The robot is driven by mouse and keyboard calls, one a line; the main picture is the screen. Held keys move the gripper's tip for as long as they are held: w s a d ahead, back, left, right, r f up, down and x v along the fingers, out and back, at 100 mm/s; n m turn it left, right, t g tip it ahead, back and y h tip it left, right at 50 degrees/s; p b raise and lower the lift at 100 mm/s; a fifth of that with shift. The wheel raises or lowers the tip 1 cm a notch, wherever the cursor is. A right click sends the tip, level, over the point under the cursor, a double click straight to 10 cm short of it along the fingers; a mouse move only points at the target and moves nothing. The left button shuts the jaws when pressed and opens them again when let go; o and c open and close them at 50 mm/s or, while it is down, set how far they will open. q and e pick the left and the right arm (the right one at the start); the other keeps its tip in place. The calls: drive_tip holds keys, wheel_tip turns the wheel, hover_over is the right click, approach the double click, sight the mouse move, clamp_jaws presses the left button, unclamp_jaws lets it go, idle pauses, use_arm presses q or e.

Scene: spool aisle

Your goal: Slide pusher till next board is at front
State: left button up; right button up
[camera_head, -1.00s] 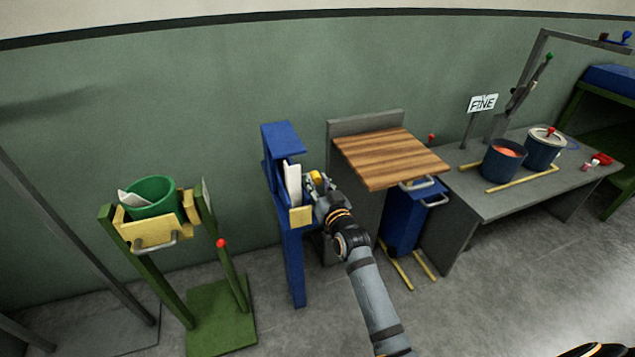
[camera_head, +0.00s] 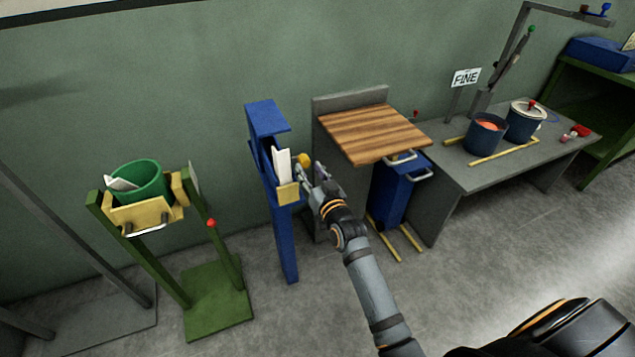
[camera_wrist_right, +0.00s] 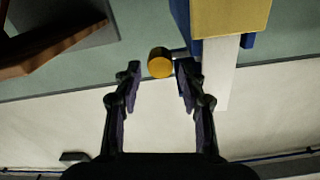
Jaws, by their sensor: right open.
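A blue dispenser (camera_head: 286,238) on a post stands against the wall, with white boards (camera_head: 283,163) upright in it and a yellow block at its front. A round yellow knob (camera_head: 304,159), likely the pusher's, sticks out on its right side. My right gripper (camera_head: 311,171) is open beside the knob. In the right wrist view the knob (camera_wrist_right: 160,63) shows at the far end between the open fingertips (camera_wrist_right: 157,74), nearer the right finger, not gripped. The white board (camera_wrist_right: 219,75) and yellow block (camera_wrist_right: 230,17) lie to the right there. My left gripper is not in view.
A wooden-topped grey stand (camera_head: 375,134) is close to the right of the dispenser. A green stand (camera_head: 218,300) with a green bucket (camera_head: 147,181) is to the left. A grey table (camera_head: 500,169) with two blue pots is farther right.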

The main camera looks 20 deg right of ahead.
drive_tip(key=s, duration=0.9)
drive_tip(key=shift+s+d, duration=0.2)
drive_tip(key=shift+s, duration=0.2)
